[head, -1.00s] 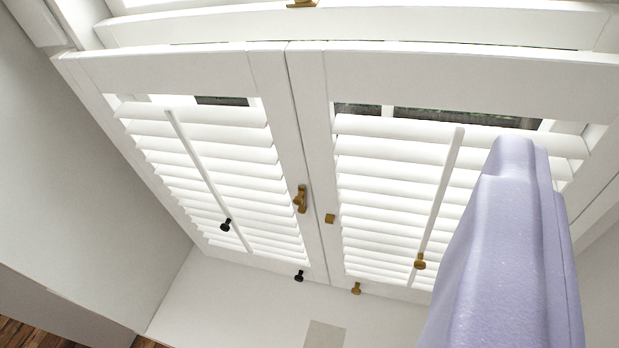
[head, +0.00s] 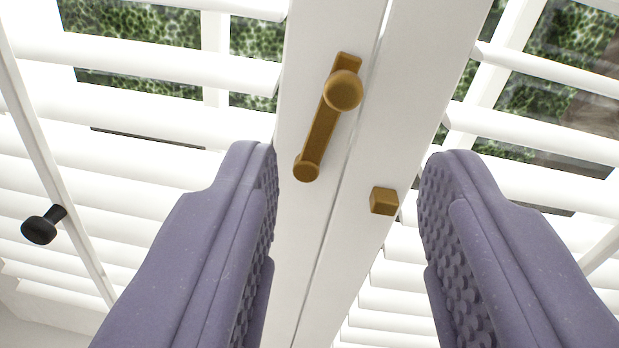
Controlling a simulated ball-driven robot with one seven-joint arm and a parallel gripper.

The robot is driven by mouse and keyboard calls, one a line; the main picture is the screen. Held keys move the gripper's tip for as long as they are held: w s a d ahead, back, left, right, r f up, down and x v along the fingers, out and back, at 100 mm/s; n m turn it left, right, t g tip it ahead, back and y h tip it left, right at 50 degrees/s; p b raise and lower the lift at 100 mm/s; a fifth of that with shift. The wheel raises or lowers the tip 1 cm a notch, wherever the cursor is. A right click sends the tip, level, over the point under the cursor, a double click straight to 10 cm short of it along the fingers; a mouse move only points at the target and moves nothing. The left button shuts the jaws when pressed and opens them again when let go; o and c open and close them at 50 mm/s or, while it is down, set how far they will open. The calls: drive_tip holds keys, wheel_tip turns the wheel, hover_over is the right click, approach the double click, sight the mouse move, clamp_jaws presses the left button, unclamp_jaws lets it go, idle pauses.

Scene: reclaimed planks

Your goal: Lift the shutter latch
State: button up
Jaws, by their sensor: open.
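The brass shutter latch (head: 322,130) is on the inner frame of the left shutter panel. It is a bar with a round knob at each end, the upper knob larger, and it hangs tilted down to the left. A small brass block (head: 384,201) sits on the right panel's frame, across the seam and below the bar. My gripper (head: 350,165) is open, with one lilac finger at each side of the picture. The latch and block appear between and beyond the fingertips. Neither finger appears to touch them.
White slatted shutter panels fill the view, with the seam between their frames (head: 325,240) running down the middle. A black knob (head: 40,229) stands out on the left panel's tilt rod (head: 50,160). Green foliage (head: 140,55) shows through the slats.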

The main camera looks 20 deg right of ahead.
sight(347, 97)
drive_tip(key=b+x, duration=0.1)
drive_tip(key=x, duration=0.6)
drive_tip(key=shift+w, duration=0.1)
drive_tip(key=shift+d, duration=0.1)
clamp_jaws()
